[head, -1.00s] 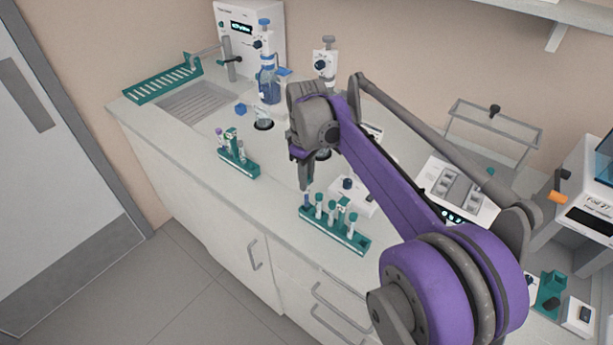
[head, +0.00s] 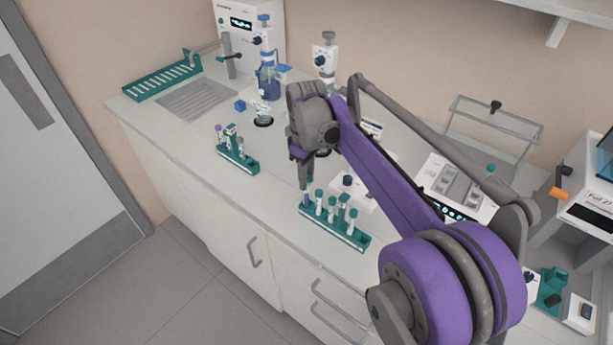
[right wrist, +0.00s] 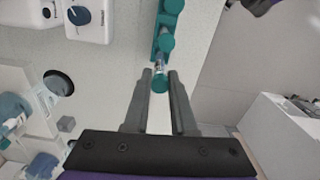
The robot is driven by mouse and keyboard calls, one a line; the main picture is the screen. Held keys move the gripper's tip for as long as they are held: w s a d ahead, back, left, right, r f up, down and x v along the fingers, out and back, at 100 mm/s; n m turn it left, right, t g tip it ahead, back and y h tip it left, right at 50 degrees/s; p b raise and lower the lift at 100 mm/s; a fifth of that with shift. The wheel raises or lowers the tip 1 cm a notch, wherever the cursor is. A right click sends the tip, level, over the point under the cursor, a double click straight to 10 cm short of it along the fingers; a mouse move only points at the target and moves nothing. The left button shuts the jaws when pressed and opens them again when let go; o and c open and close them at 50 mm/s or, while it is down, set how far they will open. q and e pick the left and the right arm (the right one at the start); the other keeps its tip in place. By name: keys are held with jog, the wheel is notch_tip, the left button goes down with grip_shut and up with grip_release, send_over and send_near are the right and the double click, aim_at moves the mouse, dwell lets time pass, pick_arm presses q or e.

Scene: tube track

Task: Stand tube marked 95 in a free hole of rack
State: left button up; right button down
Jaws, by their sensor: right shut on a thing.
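A teal rack (head: 335,231) stands near the counter's front edge, with several upright tubes in it, some teal-capped. My right gripper (head: 306,187) points down at the rack's left end, shut on a tube (head: 307,199) there. In the right wrist view a teal-capped tube (right wrist: 160,83) lies between the fingertips of my right gripper (right wrist: 163,90), at the end of the rack (right wrist: 154,48). No number can be read, so I cannot tell which tube is marked 95. Whether the held tube is seated in a hole is unclear. My left gripper is out of view.
A second teal rack (head: 240,162) with several tubes stands to the left. A white device with a dark knob (head: 347,181) is just behind the nearer rack. Counter between the racks is clear.

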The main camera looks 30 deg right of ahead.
jog(key=shift+f, duration=0.2)
jog(key=shift+f+b, duration=0.3)
jog(key=shift+f, duration=0.15)
jog(key=c, duration=0.7)
grip_release()
jog(key=shift+o, duration=0.2)
jog(key=shift+r, duration=0.1)
notch_tip(320, 180, up, 11)
jog(key=shift+f+p, duration=0.15)
jog(key=shift+p, duration=0.25)
jog(key=shift+c, duration=0.3)
